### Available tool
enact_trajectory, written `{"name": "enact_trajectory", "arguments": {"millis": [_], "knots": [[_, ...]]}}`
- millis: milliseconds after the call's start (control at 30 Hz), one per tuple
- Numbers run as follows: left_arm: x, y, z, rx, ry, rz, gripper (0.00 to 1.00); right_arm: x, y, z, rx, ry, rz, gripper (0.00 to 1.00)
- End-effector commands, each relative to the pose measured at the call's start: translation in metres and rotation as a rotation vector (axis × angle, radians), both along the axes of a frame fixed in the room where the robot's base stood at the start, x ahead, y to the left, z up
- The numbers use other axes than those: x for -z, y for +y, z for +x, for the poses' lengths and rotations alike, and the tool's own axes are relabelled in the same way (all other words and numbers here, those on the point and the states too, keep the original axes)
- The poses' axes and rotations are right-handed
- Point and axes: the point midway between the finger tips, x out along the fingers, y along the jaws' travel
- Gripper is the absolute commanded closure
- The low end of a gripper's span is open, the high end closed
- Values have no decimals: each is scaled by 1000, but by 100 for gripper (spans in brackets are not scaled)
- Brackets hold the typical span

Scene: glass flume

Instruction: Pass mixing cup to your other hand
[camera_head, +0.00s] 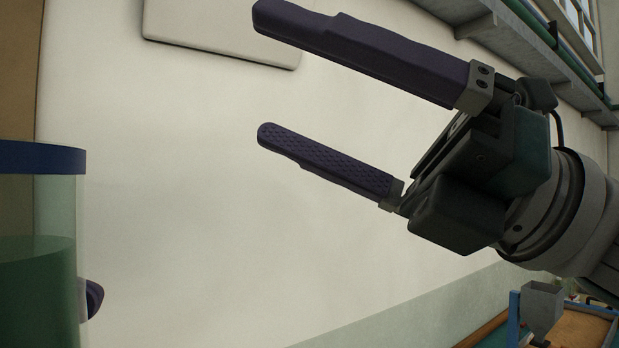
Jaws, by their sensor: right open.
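A see-through cup with a blue rim (40,158), apparently the mixing cup, stands large and upright at the left edge. It looks green inside in its lower part, and its left side and bottom are cut off by the frame. A dark purple tip (94,298) shows at the cup's right side and looks like a fingertip of my left gripper. The rest of that gripper is hidden or outside the view. My right gripper (260,75) reaches in from the right, its two dark purple fingers spread wide and pointing left. It is empty and well apart from the cup.
A pale wall (190,200) fills the background, with a flat light panel (220,35) at the top. Grey beams and green pipes run along the upper right. A grey hopper-like part (541,303) and a blue-edged tray (585,325) lie low at the right.

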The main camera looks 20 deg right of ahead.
Motion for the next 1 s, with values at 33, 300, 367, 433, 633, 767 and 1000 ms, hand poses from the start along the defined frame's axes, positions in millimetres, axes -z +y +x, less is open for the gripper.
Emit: {"name": "enact_trajectory", "arguments": {"millis": [33, 300, 367, 433, 633, 767, 1000], "knots": [[0, 0, 0, 0, 0, -1, 95, 4, 6, -10, -44, -97, -109, 0], [0, 0, 0, 0, 0, -1, 95, 40, 12, -44, -229, -400, -484, 0], [0, 0, 0, 0, 0, -1, 95, 44, 11, -47, -248, -423, -517, 0], [0, 0, 0, 0, 0, -1, 95, 47, 10, -49, -260, -439, -538, 0], [0, 0, 0, 0, 0, -1, 95, 48, 13, -49, -264, -441, -540, 0], [0, 0, 0, 0, 0, -1, 95, 47, 25, -49, -265, -442, -537, 0], [0, 0, 0, 0, 0, -1, 95, 46, 72, -48, -266, -444, -534, 0]]}}
